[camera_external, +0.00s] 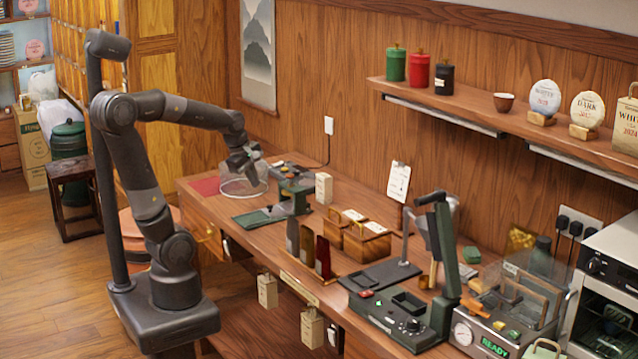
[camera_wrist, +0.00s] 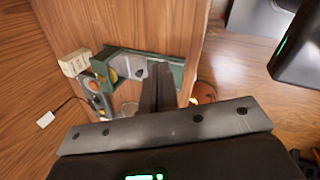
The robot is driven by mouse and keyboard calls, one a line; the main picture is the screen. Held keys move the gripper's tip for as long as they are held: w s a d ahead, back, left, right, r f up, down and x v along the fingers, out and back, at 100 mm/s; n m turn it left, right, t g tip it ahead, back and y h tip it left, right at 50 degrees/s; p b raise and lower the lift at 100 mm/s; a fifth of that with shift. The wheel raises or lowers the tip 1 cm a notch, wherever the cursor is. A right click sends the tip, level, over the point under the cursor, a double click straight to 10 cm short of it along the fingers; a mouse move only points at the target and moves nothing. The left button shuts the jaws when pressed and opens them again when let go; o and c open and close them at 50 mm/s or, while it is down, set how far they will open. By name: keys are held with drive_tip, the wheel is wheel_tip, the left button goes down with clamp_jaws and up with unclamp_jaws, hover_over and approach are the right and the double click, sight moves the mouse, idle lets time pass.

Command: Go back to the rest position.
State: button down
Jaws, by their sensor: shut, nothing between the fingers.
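My gripper (camera_external: 250,172) hangs at the left part of the wooden counter (camera_external: 335,193), overlapping a clear round cover (camera_external: 233,188) in the external view. I cannot tell whether they touch. In the wrist view its dark fingers (camera_wrist: 159,72) are together, with nothing between them. Beyond the fingers lies a green and grey device (camera_wrist: 125,68), which also stands right of my gripper in the external view (camera_external: 292,190). A cream block (camera_wrist: 75,62) is beside it. My arm is raised and bent out over the counter.
A green mat (camera_external: 256,218) and a red mat (camera_external: 206,186) lie on the counter. Wooden boxes (camera_external: 367,243), upright dark and red pieces (camera_external: 322,257) and a black machine (camera_external: 400,318) stand to the right. A shelf (camera_external: 470,103) with tins runs along the wall. Floor at lower left is clear.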

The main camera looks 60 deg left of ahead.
drive_tip(key=s+d+r+m, duration=0.1)
drive_tip(key=s+d+m, duration=0.3)
drive_tip(key=m, duration=0.6)
drive_tip(key=s+d+r+m+t, duration=0.1)
drive_tip(key=s+d+m, duration=0.3)
drive_tip(key=m, duration=0.7)
drive_tip(key=shift+s+d+r, duration=0.25)
drive_tip(key=shift+d+r, duration=0.1)
drive_tip(key=shift+d, duration=0.2)
idle(1.0)
